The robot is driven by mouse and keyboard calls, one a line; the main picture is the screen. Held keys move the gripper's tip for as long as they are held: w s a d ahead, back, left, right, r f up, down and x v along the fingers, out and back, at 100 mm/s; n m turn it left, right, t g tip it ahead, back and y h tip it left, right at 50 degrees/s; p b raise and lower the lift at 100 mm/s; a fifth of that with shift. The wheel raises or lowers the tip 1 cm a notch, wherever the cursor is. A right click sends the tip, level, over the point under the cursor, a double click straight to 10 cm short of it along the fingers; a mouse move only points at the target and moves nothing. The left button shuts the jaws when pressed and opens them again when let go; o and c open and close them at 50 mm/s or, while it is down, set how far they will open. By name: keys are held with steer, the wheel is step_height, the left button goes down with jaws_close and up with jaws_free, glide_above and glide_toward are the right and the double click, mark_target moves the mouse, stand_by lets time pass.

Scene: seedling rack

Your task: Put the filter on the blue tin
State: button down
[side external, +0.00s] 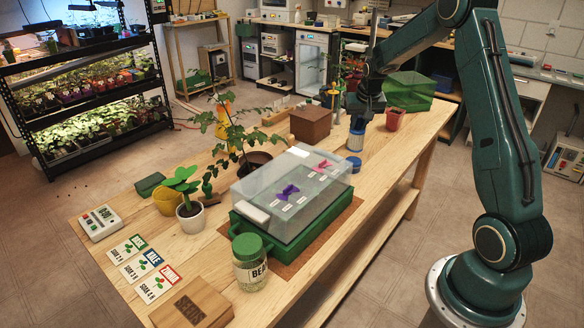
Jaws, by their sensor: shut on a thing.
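My gripper (361,118) points down over the far right part of the wooden table. It is shut on a small pale and blue cylinder, which looks like the filter (356,140); my fingers hide its upper part. A low blue round thing, which looks like the blue tin (348,164), is just below and slightly left of the filter in the picture. I cannot tell whether the two touch or a gap is between them.
A clear-lidded green propagator (262,237) stands in front on the wooden table (386,182). A brown box (310,124) is left of my gripper, a red pot (395,119) and a green mesh cover (410,90) right of it. A leafy potted plant (243,140) rises behind the propagator.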

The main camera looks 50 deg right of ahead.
mark_target(359, 132)
steer(key=shift+f, duration=2.1)
steer(key=shift+f, duration=0.15)
steer(key=c, duration=1.2)
jaws_free()
steer(key=v, duration=1.2)
